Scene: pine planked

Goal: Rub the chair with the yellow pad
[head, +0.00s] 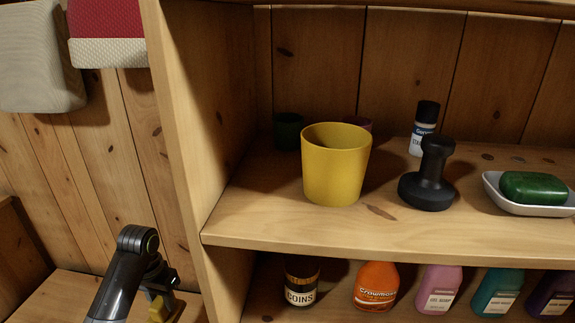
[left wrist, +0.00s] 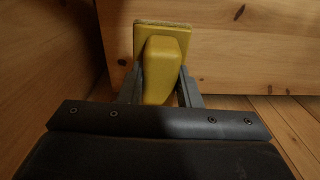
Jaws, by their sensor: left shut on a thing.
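My left gripper (head: 162,290) is low at the left of the head view, shut on the yellow pad (head: 157,308). The left wrist view shows the pad more clearly: a chunky yellow handle (left wrist: 160,72) between the fingers, with a flat yellow plate (left wrist: 160,29) at its far end. The plate is in front of a pale pine face (left wrist: 250,50); I cannot tell whether they touch. In the head view a low pine piece with a flat top (head: 45,298) lies beside the gripper. It may be the chair, but most of it is cut off. My right gripper is not in view.
A pine shelf unit (head: 320,231) stands right of my left arm, its upright close by. It holds a yellow cup (head: 336,165), a black tamper (head: 430,180), a green soap (head: 533,187) in a dish, and several bottles below. Padded items (head: 38,60) hang at upper left.

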